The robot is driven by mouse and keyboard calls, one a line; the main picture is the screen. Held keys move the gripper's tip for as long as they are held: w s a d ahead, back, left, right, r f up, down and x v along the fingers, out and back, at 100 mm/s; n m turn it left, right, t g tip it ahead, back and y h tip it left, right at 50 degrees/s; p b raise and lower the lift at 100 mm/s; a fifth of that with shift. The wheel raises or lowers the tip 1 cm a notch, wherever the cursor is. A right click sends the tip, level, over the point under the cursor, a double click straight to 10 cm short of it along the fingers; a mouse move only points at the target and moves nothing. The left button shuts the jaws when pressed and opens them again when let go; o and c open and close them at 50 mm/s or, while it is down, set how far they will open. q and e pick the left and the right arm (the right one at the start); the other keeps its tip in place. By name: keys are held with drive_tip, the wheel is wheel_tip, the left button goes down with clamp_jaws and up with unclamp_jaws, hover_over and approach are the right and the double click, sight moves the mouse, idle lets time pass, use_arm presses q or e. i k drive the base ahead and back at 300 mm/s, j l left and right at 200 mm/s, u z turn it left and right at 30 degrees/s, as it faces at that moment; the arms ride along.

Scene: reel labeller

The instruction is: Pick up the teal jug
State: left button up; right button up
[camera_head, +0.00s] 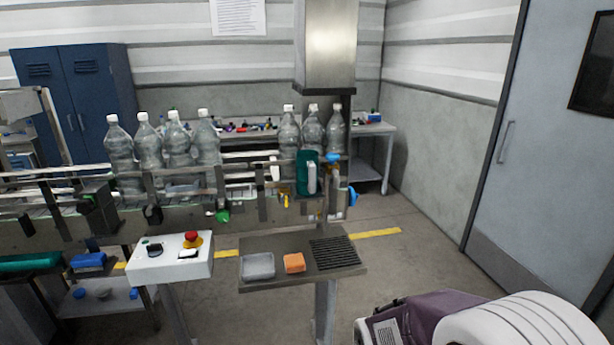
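A teal object that looks like the jug (303,172) stands upright at the right end of the conveyor line. A pale vertical strip shows on its front, and I cannot tell whether it is a handle. It is among the rails, in front of several clear bottles. Part of it is hidden by the conveyor hardware.
Several clear bottles (178,148) stand on the conveyor. In front are a control box (168,258) with a red button and a small shelf (282,240) holding a grey tray and an orange block.

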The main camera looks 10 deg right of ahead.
sight(306, 160)
drive_tip(key=i+j, duration=0.25)
drive_tip(key=i, duration=0.2)
drive_tip(key=i+j+z, duration=0.15)
drive_tip(key=i, duration=0.3)
drive_tip(key=j, duration=0.1)
